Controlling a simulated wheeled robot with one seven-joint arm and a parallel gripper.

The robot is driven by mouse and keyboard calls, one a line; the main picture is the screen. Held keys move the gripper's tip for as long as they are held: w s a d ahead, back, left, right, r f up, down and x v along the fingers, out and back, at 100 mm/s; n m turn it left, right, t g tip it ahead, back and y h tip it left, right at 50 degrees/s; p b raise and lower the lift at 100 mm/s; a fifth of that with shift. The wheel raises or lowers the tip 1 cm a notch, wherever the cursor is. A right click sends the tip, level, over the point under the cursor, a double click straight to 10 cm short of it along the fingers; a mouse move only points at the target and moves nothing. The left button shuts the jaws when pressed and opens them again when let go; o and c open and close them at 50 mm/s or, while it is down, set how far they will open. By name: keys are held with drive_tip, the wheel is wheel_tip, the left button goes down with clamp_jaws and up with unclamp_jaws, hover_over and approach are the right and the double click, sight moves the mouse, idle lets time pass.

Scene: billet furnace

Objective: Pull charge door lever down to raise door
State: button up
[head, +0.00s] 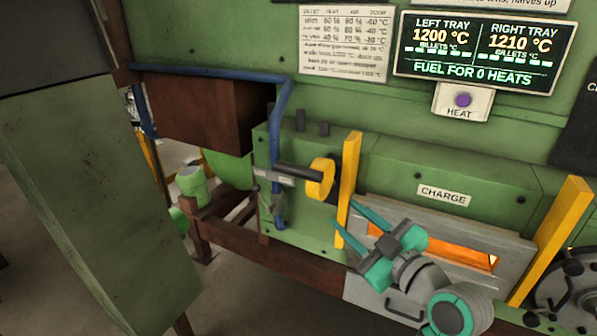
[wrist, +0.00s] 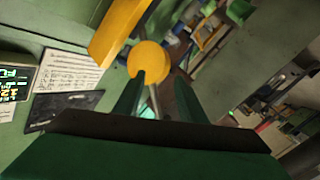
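A dark lever bar with a round yellow knob (head: 320,178) sticks out to the right from a small labelled plate on the green furnace front, left of the CHARGE sign (head: 443,195). The bar is roughly level. Below the sign is the grey charge door area (head: 480,233) with a glowing orange slot (head: 460,255). My gripper (head: 347,214), with teal fingers, is open and empty, to the lower right of the knob. In the wrist view the knob (wrist: 149,60) shows ahead of the fingertips (wrist: 159,77), between them in the picture. Whether they touch it is hard to tell.
A yellow post (head: 349,185) stands just right of the knob, close to my fingers; another (head: 550,240) stands at the right. A blue pipe (head: 276,145) runs left of the lever. A large green cabinet (head: 100,200) fills the left foreground. The display (head: 483,52) reads 1200 and 1210 °C.

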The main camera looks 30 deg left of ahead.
sight(309, 175)
drive_tip(key=s+r+n+g, duration=0.1)
drive_tip(key=s+r+n, duration=0.1)
drive_tip(key=r, duration=0.2)
drive_tip(key=s+r+n+g, duration=0.1)
drive_tip(key=r+n+g, duration=0.1)
drive_tip(key=r+n, duration=0.1)
drive_tip(key=s+r+n+g, duration=0.1)
drive_tip(key=s+r+n, duration=0.1)
drive_tip(key=r, duration=0.3)
drive_tip(key=shift+s+a+n, duration=0.35)
drive_tip(key=shift+a+n, duration=0.05)
drive_tip(key=shift+n, duration=0.1)
drive_tip(key=shift+n+g, duration=0.3)
drive_tip(key=shift+g, duration=0.1)
drive_tip(key=x, duration=1)
drive_tip(key=shift+s+a+r, duration=0.2)
drive_tip(key=shift+a+r, duration=0.1)
drive_tip(key=shift+a, duration=0.1)
drive_tip(key=shift+c, duration=0.6)
clamp_jaws()
